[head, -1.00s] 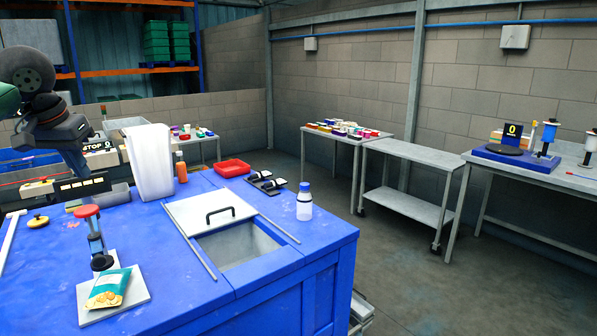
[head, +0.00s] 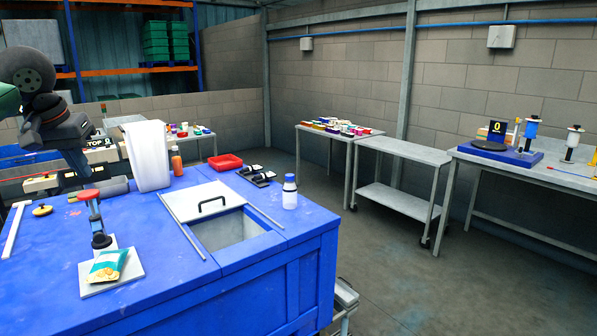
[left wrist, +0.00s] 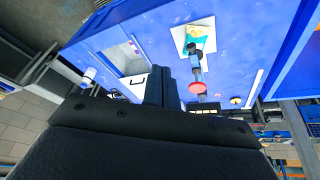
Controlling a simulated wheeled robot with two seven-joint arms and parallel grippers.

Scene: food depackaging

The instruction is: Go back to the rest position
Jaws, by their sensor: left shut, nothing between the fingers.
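My left gripper (head: 78,163) hangs at the left edge of the head view, above the far left part of the blue table (head: 150,222). Its fingers are shut and hold nothing; they also show in the left wrist view (left wrist: 160,84). It is clear of the red-topped stand (head: 89,195) and the teal food packet (head: 108,265), which lies on a pale board (head: 130,272) at the table's front left. The stand, packet and board also show in the left wrist view. My right gripper is in neither view.
A white bin (head: 148,157), an orange bottle (head: 176,162), a red tray (head: 226,161) and a white bottle (head: 290,192) stand on the table. A lid with a black handle (head: 203,200) lies beside an opening (head: 226,232). Floor (head: 420,290) at right is clear.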

